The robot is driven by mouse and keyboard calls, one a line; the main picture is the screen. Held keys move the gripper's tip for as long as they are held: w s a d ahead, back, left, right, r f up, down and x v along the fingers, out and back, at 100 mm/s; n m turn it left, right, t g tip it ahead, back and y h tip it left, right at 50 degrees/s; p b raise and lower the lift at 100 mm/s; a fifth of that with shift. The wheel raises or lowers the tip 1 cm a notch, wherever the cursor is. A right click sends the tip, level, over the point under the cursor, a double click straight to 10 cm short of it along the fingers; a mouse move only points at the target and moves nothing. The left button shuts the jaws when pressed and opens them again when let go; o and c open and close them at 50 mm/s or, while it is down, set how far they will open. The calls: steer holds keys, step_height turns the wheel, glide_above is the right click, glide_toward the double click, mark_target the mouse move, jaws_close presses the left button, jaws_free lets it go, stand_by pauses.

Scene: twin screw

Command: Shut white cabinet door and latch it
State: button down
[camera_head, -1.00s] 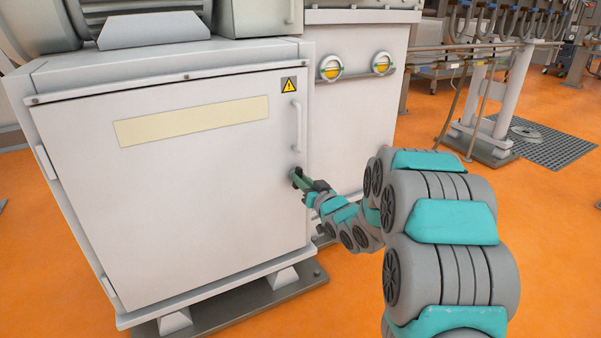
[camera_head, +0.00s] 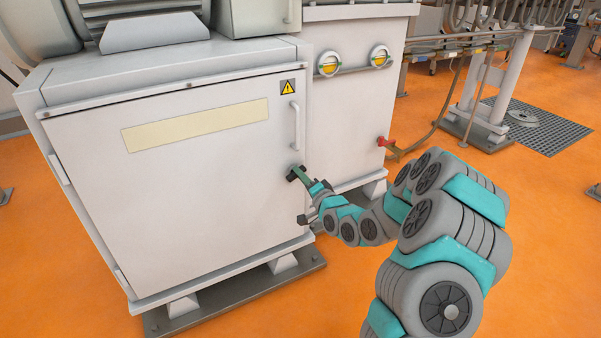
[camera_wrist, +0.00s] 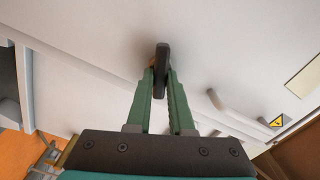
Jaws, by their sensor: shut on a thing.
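The white cabinet door (camera_head: 190,200) stands at the left in the head view, with its face looking flush against the cabinet frame. It carries a fixed grey bar handle (camera_head: 296,126) near its right edge. Below that handle is a small dark latch (camera_head: 294,171). My gripper (camera_head: 298,172) is at this latch. In the wrist view, the green fingers of my gripper (camera_wrist: 161,90) are closed on both sides of the dark latch knob (camera_wrist: 162,58). The fingers hide part of the latch, and I cannot tell whether it is engaged.
A yellow warning sign (camera_head: 287,87) is on the door's top right corner. A second white cabinet (camera_head: 350,110) with two round yellow gauges stands to the right. Orange floor (camera_head: 540,230) is free at the right.

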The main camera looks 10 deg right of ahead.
steer(key=m, duration=0.4)
steer(key=shift+f+m+b, duration=0.2)
steer(key=shift+m+b, duration=0.1)
stand_by(0.5)
steer(key=c, duration=0.8)
jaws_free()
steer(key=v, duration=0.7)
steer(key=shift+s+d+b, duration=0.15)
steer(key=shift+s+b, duration=0.15)
steer(key=shift+s, duration=0.05)
